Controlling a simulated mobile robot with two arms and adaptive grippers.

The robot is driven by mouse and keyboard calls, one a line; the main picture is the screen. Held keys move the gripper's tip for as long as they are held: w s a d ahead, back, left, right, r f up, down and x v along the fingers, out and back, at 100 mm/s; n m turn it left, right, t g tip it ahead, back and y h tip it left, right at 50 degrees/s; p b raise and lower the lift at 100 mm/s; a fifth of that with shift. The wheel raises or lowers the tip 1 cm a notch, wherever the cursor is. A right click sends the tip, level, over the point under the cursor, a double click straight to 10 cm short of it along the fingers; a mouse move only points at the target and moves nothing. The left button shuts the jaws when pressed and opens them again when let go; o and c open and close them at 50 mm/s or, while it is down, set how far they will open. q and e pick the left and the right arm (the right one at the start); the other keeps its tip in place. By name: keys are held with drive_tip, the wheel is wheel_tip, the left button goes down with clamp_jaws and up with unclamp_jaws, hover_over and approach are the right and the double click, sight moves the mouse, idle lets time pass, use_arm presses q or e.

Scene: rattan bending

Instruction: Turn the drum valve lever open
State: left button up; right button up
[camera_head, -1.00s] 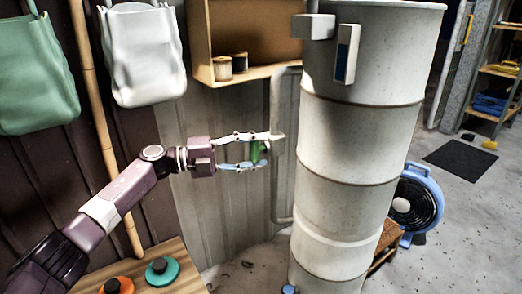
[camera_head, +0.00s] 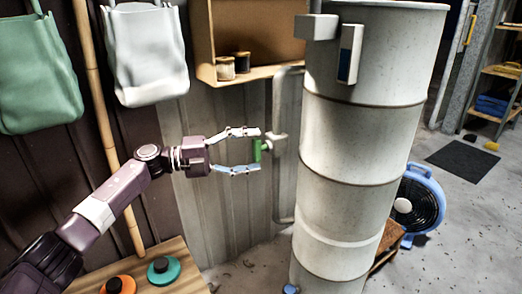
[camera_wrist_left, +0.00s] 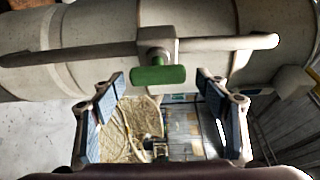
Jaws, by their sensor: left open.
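The drum (camera_head: 355,140) is a tall pale grey cylinder with a thin pipe (camera_head: 283,190) along its left side. The valve lever is a small green handle (camera_head: 257,151) at a grey fitting on that pipe. In the left wrist view the green lever (camera_wrist_left: 158,76) lies crosswise below the valve body (camera_wrist_left: 157,43). My left gripper (camera_head: 259,150) is open, its fingers above and below the lever in the head view. In the left wrist view its fingers (camera_wrist_left: 160,88) are spread to either side, apart from the lever. My right gripper is not in view.
A wooden shelf (camera_head: 252,73) with two spools hangs above my left gripper. A green bag (camera_head: 38,75) and a white bag (camera_head: 145,55) hang at the left. A wooden table (camera_head: 180,262) with orange and teal discs is below. A blue fan (camera_head: 420,205) stands right of the drum.

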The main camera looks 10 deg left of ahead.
use_arm(q)
drive_tip(key=v, duration=1)
drive_tip(key=shift+s+r, duration=0.15)
drive_tip(key=shift+a, duration=0.1)
